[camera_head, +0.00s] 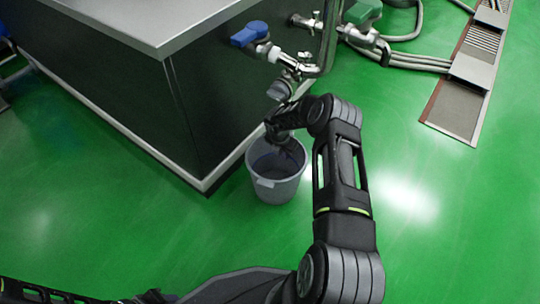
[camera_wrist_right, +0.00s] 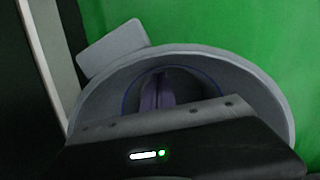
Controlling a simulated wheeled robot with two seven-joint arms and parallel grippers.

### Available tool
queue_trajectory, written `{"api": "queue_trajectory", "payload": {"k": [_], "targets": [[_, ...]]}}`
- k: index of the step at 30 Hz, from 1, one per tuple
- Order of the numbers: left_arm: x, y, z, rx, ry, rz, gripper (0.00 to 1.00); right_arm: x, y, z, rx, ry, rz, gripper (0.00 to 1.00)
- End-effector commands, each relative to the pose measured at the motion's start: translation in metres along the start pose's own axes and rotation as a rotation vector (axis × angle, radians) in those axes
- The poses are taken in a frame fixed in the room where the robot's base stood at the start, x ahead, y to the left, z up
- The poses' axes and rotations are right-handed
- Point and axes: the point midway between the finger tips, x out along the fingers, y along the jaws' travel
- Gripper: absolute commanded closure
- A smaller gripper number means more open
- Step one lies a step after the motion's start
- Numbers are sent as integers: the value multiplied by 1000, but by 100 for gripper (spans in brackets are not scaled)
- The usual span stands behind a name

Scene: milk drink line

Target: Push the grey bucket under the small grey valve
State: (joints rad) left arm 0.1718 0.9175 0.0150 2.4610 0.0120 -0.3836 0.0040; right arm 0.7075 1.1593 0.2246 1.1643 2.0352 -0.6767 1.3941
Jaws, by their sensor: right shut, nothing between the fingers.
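The grey bucket (camera_head: 275,190) stands upright on the green floor beside the corner of the dark cabinet. The grey bucket's rim (camera_wrist_right: 265,85) arches across the right wrist view. A small grey valve (camera_head: 281,89) hangs from the pipework above and behind the bucket, partly beside my right arm. My right gripper (camera_head: 288,158) points down into the bucket's mouth. Its closed fingers (camera_wrist_right: 156,92) show inside the rim and hold nothing. I cannot tell whether they touch the bucket's inner wall. My left gripper is not in view; only a dark arm part shows at the lower left.
The dark cabinet (camera_head: 120,85) with a grey top stands left of the bucket. Hoses and a floor drain (camera_head: 458,108) lie at the right. The floor in front is clear.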

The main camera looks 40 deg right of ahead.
Motion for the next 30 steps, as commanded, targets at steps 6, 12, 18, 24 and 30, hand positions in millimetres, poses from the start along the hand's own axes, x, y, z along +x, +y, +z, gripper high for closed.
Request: {"api": "queue_trajectory", "payload": {"k": [6, 12, 18, 24, 30], "targets": [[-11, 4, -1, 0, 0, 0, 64, -8, 1, -18, -6, 0, 0, 100], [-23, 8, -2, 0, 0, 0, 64, -18, 2, -52, -7, 1, 1, 100], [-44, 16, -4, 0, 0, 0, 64, -34, 1, -92, -8, 1, 0, 100], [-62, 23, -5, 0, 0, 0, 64, -75, 1, -94, -1, -1, 2, 100], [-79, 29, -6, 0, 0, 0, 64, -118, 1, -94, -1, -1, 2, 100]]}}
